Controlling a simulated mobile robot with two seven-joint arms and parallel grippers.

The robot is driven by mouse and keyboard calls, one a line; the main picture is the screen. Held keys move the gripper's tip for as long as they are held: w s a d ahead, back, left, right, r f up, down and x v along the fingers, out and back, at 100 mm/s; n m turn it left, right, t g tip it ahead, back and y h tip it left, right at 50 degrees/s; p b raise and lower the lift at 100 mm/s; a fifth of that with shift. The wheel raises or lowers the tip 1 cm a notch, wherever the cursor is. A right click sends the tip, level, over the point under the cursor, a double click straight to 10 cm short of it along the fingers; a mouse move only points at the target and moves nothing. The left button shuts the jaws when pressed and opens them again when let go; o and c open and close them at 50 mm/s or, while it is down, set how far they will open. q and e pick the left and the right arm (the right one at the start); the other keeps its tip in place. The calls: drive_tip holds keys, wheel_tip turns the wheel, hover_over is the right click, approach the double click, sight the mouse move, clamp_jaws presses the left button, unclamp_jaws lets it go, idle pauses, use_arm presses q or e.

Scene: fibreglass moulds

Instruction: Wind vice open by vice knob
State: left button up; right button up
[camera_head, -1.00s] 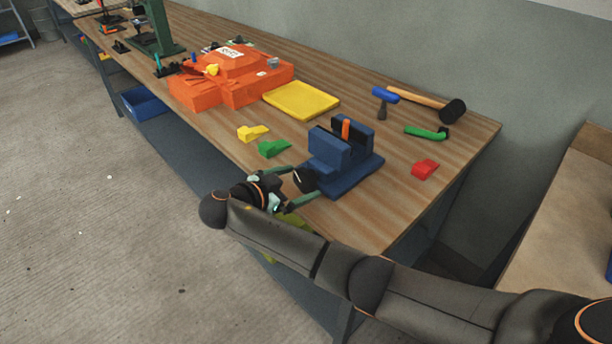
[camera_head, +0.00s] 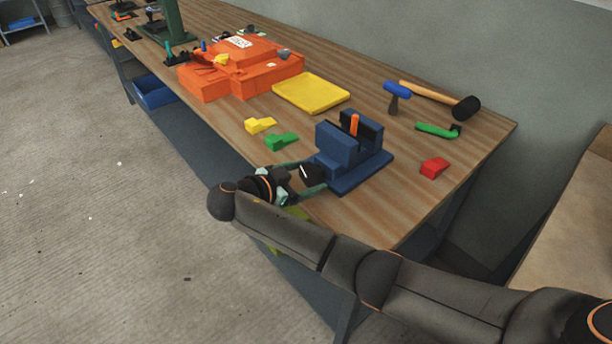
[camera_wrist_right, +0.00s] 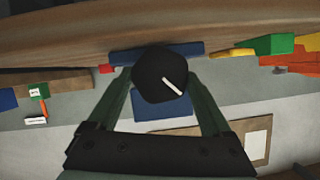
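The dark blue vice (camera_head: 338,146) stands at the bench's near edge. Its jaws are apart, and an upright orange piece (camera_head: 354,124) shows between them. The black round vice knob (camera_head: 311,174) sticks out on the vice's left side. My right gripper (camera_head: 314,174) has one green finger on each side of the knob. In the right wrist view the knob (camera_wrist_right: 158,82) fills the space between the fingertips, with its white mark slanting down to the right. The fingers look closed against its sides. Blue vice parts show behind it. My left gripper is out of view.
Yellow (camera_head: 260,125), green (camera_head: 282,142) and red (camera_head: 434,168) blocks lie around the vice on the wooden bench (camera_head: 400,205). A yellow tray (camera_head: 312,93), orange mould (camera_head: 240,72), blue-headed tool (camera_head: 396,91), green tool (camera_head: 438,130) and mallet (camera_head: 466,107) lie farther back.

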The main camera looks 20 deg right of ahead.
drive_tip(key=c, duration=0.7)
drive_tip(key=shift+w+n+g+h+b, duration=0.15)
drive_tip(key=shift+n+g+h+b, duration=0.3)
drive_tip(key=shift+n+g, duration=0.6)
drive_tip(key=shift+w+n+g+b, duration=0.1)
drive_tip(key=shift+n+g+b, duration=0.35)
drive_tip(key=shift+n+b, duration=0.45)
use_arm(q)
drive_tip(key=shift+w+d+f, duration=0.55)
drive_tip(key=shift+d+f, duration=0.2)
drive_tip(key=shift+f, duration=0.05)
use_arm(e)
drive_tip(key=shift+n, duration=0.35)
drive_tip(key=shift+h, duration=0.25)
